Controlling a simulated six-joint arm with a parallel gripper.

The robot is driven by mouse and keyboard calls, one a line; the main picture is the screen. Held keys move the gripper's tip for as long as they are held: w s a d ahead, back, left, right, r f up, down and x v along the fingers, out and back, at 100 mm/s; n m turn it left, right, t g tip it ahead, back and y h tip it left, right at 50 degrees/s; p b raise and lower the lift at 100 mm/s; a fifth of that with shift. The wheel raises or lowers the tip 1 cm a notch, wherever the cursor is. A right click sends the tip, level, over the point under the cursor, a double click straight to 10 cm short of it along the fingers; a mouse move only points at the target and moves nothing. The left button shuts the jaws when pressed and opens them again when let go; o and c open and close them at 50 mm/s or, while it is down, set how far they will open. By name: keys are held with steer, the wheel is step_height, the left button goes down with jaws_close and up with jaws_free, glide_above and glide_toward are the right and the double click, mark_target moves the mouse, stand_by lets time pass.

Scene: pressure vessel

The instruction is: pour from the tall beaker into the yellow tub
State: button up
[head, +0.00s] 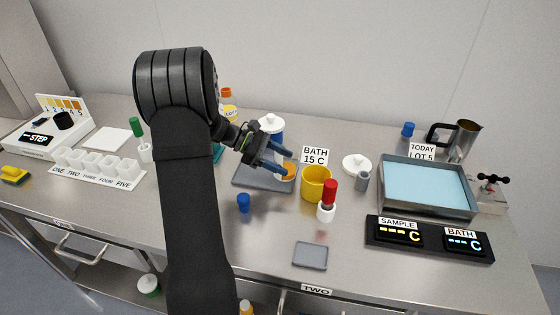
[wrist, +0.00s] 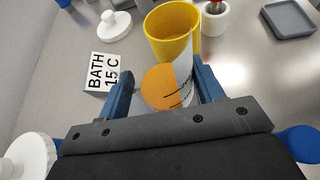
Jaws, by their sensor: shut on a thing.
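My gripper (head: 286,163) is shut on the tall beaker, one blue finger on each side of it. The beaker (head: 288,172) is pale with orange contents and shows only in part in the head view. In the wrist view the beaker (wrist: 186,72) shows a white wall with dark marks and an orange disc of contents. The yellow tub (head: 317,186) stands upright just right of the beaker. It also shows beyond the beaker in the wrist view (wrist: 158,50), partly overlapped by it. I see no stream, and the beaker's exact tilt is unclear.
A BATH 15 C sign (head: 315,155) stands behind the tub. A blue cap (head: 243,203) lies front left. A water bath (head: 427,188) fills the right side.

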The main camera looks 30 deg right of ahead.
steer(key=shift+s+d+r+m+t+y, duration=0.15)
steer(key=shift+s+r+t+y, duration=0.25)
steer(key=shift+r, duration=0.3)
steer(key=shift+s+d+r+m+t+y, duration=0.1)
steer(key=shift+s+d+r+t+y, duration=0.1)
steer(key=shift+r+t+y, duration=0.3)
steer(key=shift+s+d+r+m+t+y, duration=0.2)
steer(key=shift+r+t, duration=0.3)
steer(key=shift+r, duration=0.35)
steer(key=shift+w+a+f+n, duration=0.1)
steer(key=shift+w+a+n, duration=0.2)
steer(key=shift+a+n, duration=0.15)
steer(key=w+a+r+n+t, duration=0.1)
steer(key=w+a+n+t, duration=0.55)
steer(key=a, duration=0.25)
steer(key=w+a+r+n+t, duration=0.1)
steer(key=w+a+n+t, duration=0.4)
steer(key=a+n, duration=0.4)
steer(key=w+a+r+n+t+y, duration=0.2)
steer(key=a+n, duration=0.3)
steer(key=a, duration=0.4)
steer(key=w+a+r+n+t+y, duration=0.1)
steer(key=a+r+n+t+y, duration=0.1)
steer(key=a+r+n+y, duration=0.3)
steer(key=shift+w+a+r, duration=0.25)
steer(key=shift+w+a, duration=0.15)
steer(key=shift+a, duration=1.85)
steer(key=shift+d, duration=0.1)
